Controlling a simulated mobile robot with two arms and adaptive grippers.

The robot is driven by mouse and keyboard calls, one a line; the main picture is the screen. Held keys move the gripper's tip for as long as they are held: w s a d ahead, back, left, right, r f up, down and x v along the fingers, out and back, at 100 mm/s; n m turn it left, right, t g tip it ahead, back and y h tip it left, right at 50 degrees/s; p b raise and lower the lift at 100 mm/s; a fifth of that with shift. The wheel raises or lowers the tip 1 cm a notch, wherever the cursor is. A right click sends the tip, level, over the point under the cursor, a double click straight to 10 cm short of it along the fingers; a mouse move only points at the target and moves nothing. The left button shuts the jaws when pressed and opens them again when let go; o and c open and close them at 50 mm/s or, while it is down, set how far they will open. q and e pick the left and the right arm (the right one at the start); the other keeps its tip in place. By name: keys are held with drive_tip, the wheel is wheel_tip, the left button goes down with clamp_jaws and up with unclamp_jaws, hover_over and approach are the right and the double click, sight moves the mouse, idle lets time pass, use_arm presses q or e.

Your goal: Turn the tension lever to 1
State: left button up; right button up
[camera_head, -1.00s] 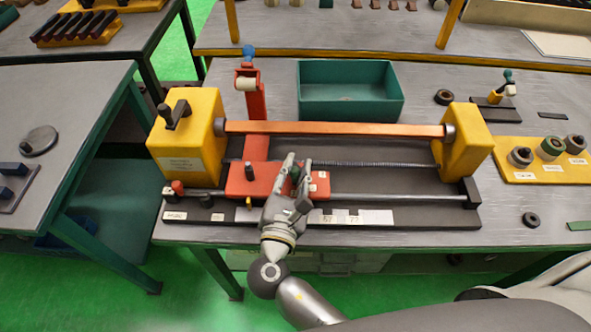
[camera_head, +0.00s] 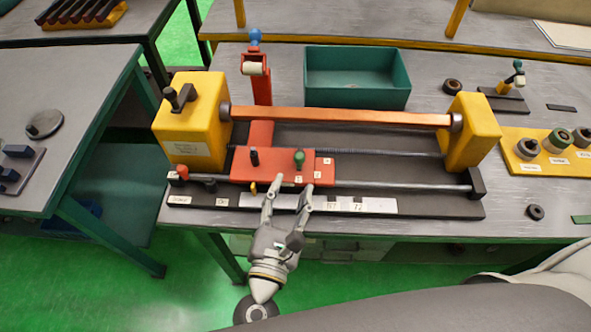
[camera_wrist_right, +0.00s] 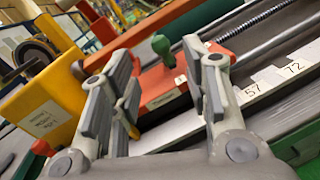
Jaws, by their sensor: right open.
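The tension lever, with a green knob (camera_head: 299,158), stands on the right part of the red carriage (camera_head: 240,170). Small white number labels lie in front and to the right of it, too small to read in the head view. The green knob also shows in the right wrist view (camera_wrist_right: 161,46), beyond the fingers, with a label plate (camera_wrist_right: 165,99) on the carriage's front. I cannot tell which number the lever points at. My right gripper (camera_head: 288,197) is open and empty in front of the carriage, apart from the knob. My left gripper is not in view.
A black knob (camera_head: 254,157) and a small yellow lever (camera_head: 253,189) are on the carriage left of the green knob. An orange bar (camera_head: 340,117) spans two yellow blocks behind. A white scale strip (camera_head: 360,205) runs along the front. A green bin (camera_head: 357,102) stands at the back.

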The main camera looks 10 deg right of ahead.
drive_tip(key=shift+v, duration=1.45)
